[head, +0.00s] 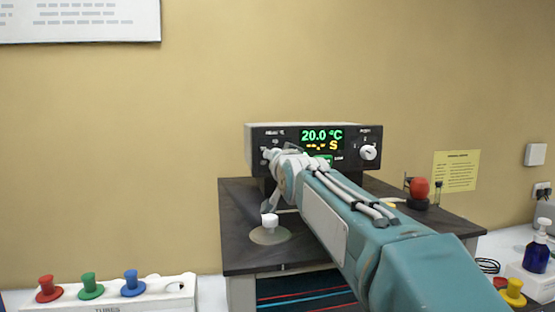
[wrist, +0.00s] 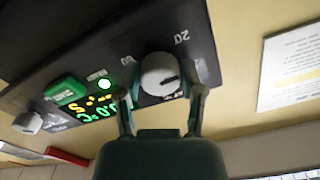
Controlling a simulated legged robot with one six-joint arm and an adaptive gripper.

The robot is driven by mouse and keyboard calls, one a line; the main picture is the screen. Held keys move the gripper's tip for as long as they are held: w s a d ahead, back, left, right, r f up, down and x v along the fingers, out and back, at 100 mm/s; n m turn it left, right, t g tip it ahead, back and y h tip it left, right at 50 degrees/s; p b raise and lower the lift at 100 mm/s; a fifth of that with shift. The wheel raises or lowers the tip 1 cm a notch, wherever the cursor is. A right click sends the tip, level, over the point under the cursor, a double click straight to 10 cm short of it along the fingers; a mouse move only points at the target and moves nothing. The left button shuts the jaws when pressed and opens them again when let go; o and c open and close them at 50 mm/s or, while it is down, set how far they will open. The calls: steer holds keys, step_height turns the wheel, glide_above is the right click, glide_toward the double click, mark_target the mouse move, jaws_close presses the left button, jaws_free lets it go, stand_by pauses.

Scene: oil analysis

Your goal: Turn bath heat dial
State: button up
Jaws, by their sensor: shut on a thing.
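The bath controller (head: 320,172) is a black box with a lit display reading 20.0 °C. My gripper (head: 270,158) is at the dial on the left of its front panel. In the wrist view the panel appears turned over. There the white heat dial (wrist: 160,75) with a dark pointer mark sits between the two fingers of my gripper (wrist: 163,90), which is shut on it. A "20" mark shows close to the dial. In the head view my gripper and wrist hide most of this dial.
A second white knob (head: 368,152) is on the panel's right; a green button (wrist: 64,91) is between the knobs. The dark bath top (head: 245,215) bears a white-knobbed lid (head: 269,234). A red knob (head: 419,187) stands at right. A tube rack (head: 150,298) is at lower left.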

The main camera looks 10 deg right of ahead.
steer(key=m, duration=0.3)
steer(key=shift+m, duration=0.3)
steer(key=shift+f+m, duration=0.1)
steer(key=shift+m, duration=1.7)
steer(key=o, duration=1.1)
steer(key=shift+w, duration=0.1)
steer(key=shift+o, duration=0.2)
steer(key=s, duration=1.2)
